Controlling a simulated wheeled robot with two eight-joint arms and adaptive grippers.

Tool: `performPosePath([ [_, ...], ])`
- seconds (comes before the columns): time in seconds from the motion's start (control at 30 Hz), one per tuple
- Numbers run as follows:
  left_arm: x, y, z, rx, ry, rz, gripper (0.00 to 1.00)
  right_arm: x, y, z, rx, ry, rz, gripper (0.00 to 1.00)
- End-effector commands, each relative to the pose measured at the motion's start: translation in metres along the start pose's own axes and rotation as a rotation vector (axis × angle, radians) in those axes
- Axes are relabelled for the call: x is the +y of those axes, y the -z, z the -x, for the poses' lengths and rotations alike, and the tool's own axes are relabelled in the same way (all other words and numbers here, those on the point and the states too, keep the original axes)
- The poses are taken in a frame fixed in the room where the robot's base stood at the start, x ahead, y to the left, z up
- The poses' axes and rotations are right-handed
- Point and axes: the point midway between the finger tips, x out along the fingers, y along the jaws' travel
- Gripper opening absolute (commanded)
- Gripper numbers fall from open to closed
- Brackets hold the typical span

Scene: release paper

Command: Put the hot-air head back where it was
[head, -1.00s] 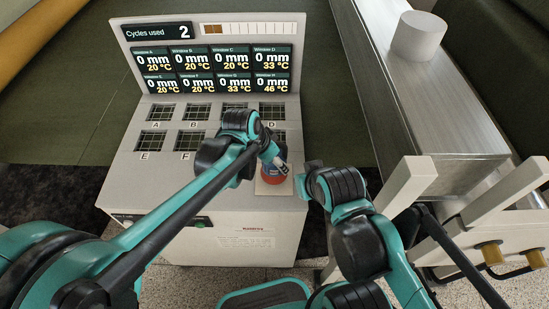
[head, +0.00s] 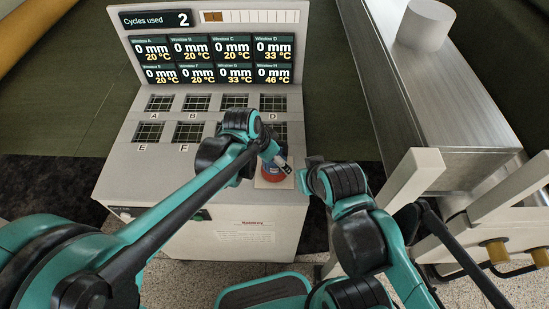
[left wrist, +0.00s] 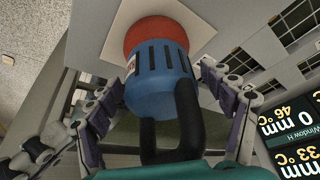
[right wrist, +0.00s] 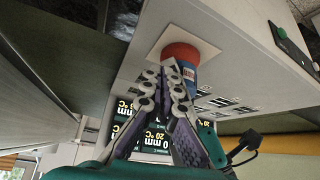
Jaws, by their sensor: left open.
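The hot-air head, blue with an orange-red end and a black handle, stands orange end down on a white square pad (head: 262,183) at the panel's front right corner. In the head view the hot-air head (head: 271,173) is partly hidden by my left gripper (head: 284,165). In the left wrist view the hot-air head (left wrist: 158,75) is between the open fingers of my left gripper (left wrist: 165,82), which show gaps beside its body. My right gripper (right wrist: 178,67) has its fingertips together. In the right wrist view they overlap the hot-air head (right wrist: 182,53); the head view shows a gap.
The panel has several grid windows (head: 187,132) behind the pad and an upright display (head: 212,48) at the back. A metal counter (head: 425,90) with a white cylinder (head: 427,25) stands to the right. White posts (head: 413,178) stand close to my right arm.

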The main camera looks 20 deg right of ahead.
Motion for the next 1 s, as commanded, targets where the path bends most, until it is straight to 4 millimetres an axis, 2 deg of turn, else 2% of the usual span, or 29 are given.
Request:
performPosePath([
  [0.17,0.000,0.002,0.013,0.000,0.000,0.001,0.81,0.000,0.004,0.006,0.000,0.000,0.000,0.00],
  [0.5,0.000,0.002,0.087,0.000,0.001,0.001,0.81,0.000,0.020,0.028,0.000,0.000,0.000,0.00],
  [0.6,0.000,0.002,0.104,0.000,0.001,0.001,0.81,0.000,0.023,0.032,0.000,0.000,0.000,0.00],
  [0.8,0.000,0.001,0.121,0.000,0.000,0.000,0.81,0.000,0.025,0.035,0.000,0.000,0.000,0.00],
  [1.0,0.000,0.000,0.123,0.000,0.001,0.002,0.81,0.000,0.025,0.035,0.000,0.000,0.000,0.00],
])
